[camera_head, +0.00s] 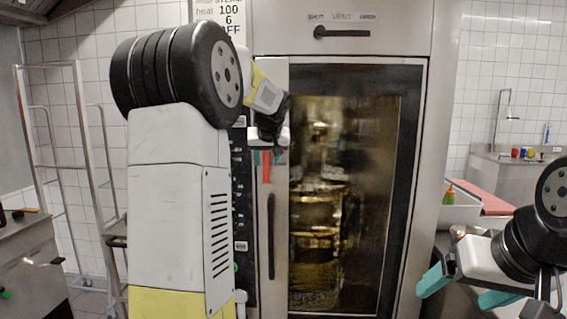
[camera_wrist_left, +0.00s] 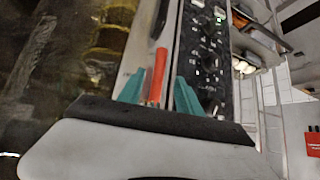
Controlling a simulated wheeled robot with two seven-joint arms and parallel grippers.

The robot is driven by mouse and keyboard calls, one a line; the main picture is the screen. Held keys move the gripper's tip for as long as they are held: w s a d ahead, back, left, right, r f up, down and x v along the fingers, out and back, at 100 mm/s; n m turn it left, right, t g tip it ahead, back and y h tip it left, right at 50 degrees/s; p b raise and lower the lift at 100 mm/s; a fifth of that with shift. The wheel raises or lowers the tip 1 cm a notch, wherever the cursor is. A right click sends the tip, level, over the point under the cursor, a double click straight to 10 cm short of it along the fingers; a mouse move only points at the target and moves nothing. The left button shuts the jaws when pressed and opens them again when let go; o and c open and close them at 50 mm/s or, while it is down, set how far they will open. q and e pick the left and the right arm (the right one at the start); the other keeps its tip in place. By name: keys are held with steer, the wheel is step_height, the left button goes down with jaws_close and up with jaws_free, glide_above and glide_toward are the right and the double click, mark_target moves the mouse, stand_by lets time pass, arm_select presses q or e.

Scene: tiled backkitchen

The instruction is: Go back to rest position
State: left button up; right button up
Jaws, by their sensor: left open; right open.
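My left gripper (camera_head: 266,159) is raised in front of the tall oven's door frame, left of the glass. Its teal fingers are open, with a narrow red piece (camera_head: 266,172) showing between them. In the left wrist view the fingers of the left gripper (camera_wrist_left: 159,92) stand apart on either side of the red piece (camera_wrist_left: 156,78); I cannot tell whether they touch it. My right gripper (camera_head: 466,289) is at the lower right, its teal fingers spread and nothing seen between them.
The oven's glass door (camera_head: 345,190) appears closed, with a long dark handle (camera_head: 271,235) below the left gripper. A control panel (camera_wrist_left: 207,55) runs beside it. A metal rack (camera_head: 85,150) stands left. A counter with a sink (camera_head: 515,170) and a white bin (camera_head: 458,208) are at the right.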

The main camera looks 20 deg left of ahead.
arm_select(q)
steer(key=s+d+f+m+h, duration=0.1)
steer(key=s+d, duration=0.4)
steer(key=s, duration=0.6)
steer(key=s+d+f+m+g+h, duration=0.1)
steer(key=s+d+f, duration=0.4)
steer(key=s, duration=0.7)
steer(key=s+d+f+m+g+h, duration=0.1)
steer(key=s+d+f+m+h, duration=0.2)
steer(key=s, duration=0.9)
steer(key=d+f+h, duration=0.1)
steer(key=d, duration=0.2)
steer(key=shift+s+f, duration=0.2)
steer(key=shift+f, duration=0.2)
